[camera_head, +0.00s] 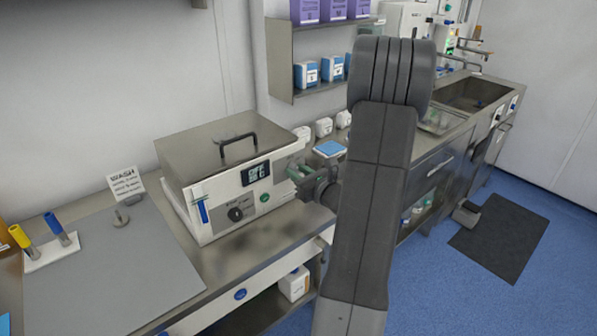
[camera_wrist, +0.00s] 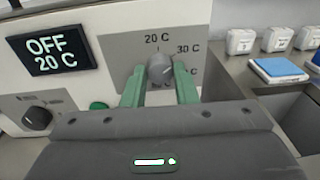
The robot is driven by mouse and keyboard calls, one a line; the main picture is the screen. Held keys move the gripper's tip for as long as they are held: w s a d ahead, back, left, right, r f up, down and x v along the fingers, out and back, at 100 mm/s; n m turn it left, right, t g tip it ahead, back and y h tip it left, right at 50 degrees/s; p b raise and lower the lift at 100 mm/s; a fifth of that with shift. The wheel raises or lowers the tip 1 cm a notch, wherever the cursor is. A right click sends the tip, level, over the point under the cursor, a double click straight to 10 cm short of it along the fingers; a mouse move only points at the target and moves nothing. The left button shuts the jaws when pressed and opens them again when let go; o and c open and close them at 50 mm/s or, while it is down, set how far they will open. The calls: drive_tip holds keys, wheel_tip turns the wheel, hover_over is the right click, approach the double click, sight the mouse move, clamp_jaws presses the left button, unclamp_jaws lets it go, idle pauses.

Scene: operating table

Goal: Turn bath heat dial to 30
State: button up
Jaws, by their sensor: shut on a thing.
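The bath (camera_head: 205,157) is a white and steel box with a black lid handle, on the bench in the head view. Its display (camera_wrist: 48,50) reads OFF 20 C. The grey heat dial (camera_wrist: 160,66) is in the wrist view, on a grey panel with 20 C above it and 30 C to its upper right. A lower label is partly hidden by a finger. My gripper (camera_wrist: 160,84) has its green fingers shut on either side of the dial. In the head view, my gripper (camera_head: 302,178) is at the bath's right front, and the dial is hidden there.
A black knob (camera_wrist: 37,117) and a green button (camera_wrist: 98,106) sit left of the dial. A blue-topped item (camera_head: 330,149) and white containers (camera_head: 323,127) stand right of the bath. A grey mat (camera_head: 115,275) lies on the bench at left.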

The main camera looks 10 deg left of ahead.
drive_tip(key=shift+m, duration=0.5)
drive_tip(key=o, duration=1)
drive_tip(key=shift+d, duration=0.15)
drive_tip(key=b+v, duration=0.2)
drive_tip(key=v, duration=1.1)
drive_tip(key=shift+s+d, duration=0.2)
drive_tip(key=shift+s, duration=0.05)
drive_tip(key=shift+w, duration=0.1)
drive_tip(key=p+x, duration=0.2)
drive_tip(key=x, duration=1.1)
drive_tip(key=shift+w+a, duration=0.2)
drive_tip(key=shift+a, duration=0.15)
